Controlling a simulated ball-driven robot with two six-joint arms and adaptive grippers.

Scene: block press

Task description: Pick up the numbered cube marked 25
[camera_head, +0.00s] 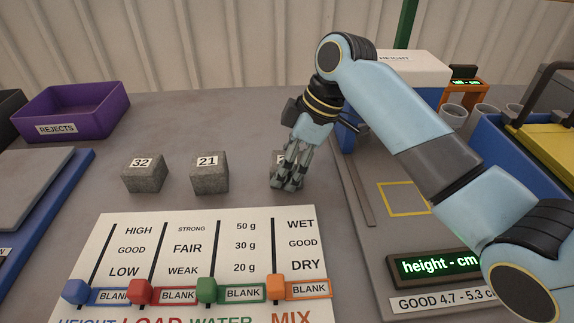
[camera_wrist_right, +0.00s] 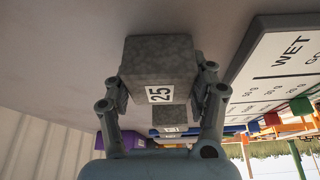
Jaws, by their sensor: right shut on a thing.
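The grey cube marked 25 (camera_wrist_right: 159,70) sits between the fingers of my right gripper (camera_wrist_right: 160,85) in the right wrist view, its white label readable. In the head view my right gripper (camera_head: 290,172) comes down over this cube (camera_head: 276,157), which is mostly hidden behind the fingers. The right gripper is shut on the cube. Whether the cube touches the table is hard to tell. Cubes marked 32 (camera_head: 144,176) and 21 (camera_head: 209,175) stand on the table to the left. My left gripper is not in view.
A white slider board (camera_head: 200,262) lies in front of the cubes. A purple rejects bin (camera_head: 75,108) stands at back left. A height station with a yellow square outline (camera_head: 403,199) and a green-lit display (camera_head: 440,263) is on the right. Several cups (camera_head: 453,115) stand behind.

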